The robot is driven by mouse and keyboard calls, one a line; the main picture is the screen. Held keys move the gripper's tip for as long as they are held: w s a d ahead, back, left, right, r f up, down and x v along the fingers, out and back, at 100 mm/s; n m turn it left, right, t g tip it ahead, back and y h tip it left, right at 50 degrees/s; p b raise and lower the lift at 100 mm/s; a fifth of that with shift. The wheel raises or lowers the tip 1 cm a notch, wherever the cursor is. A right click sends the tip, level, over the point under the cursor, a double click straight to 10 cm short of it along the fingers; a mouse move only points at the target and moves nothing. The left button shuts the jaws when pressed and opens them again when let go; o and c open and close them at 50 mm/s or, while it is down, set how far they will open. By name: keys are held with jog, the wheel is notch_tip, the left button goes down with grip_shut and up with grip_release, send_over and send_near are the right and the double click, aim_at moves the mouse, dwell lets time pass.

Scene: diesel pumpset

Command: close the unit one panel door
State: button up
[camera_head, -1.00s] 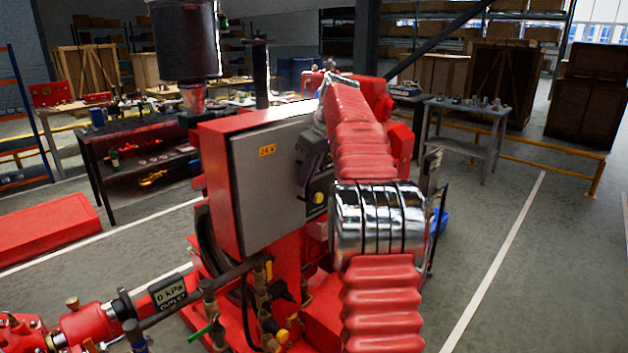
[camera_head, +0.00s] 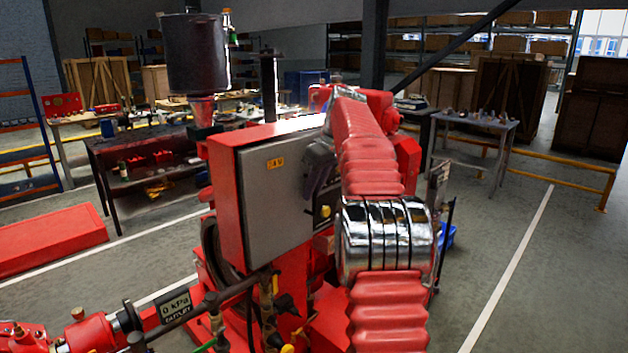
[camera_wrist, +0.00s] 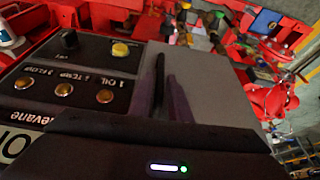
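The unit one panel door (camera_head: 275,205) is the grey face with a small yellow label on the red cabinet (camera_head: 225,200) in the head view. It looks near flush with the cabinet; whether a gap is left at its right edge is hidden by my arm. My gripper (camera_head: 318,178) is dark and lies close in front of the door's right part, above a yellow button. In the wrist view my gripper's narrow dark fingers (camera_wrist: 160,82) look together and empty, over the grey door surface (camera_wrist: 205,85). Contact with the door cannot be told.
A dark control plate (camera_wrist: 75,85) with a knob, a yellow button and lamps is beside the fingers in the wrist view. Pipes and valves (camera_head: 270,310) stand below the cabinet. A dark cylinder (camera_head: 197,55) rises behind it. Open floor (camera_head: 500,290) lies at right.

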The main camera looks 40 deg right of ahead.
jog(key=v, duration=1.1)
jog(key=shift+r, duration=0.3)
jog(key=shift+s, duration=0.15)
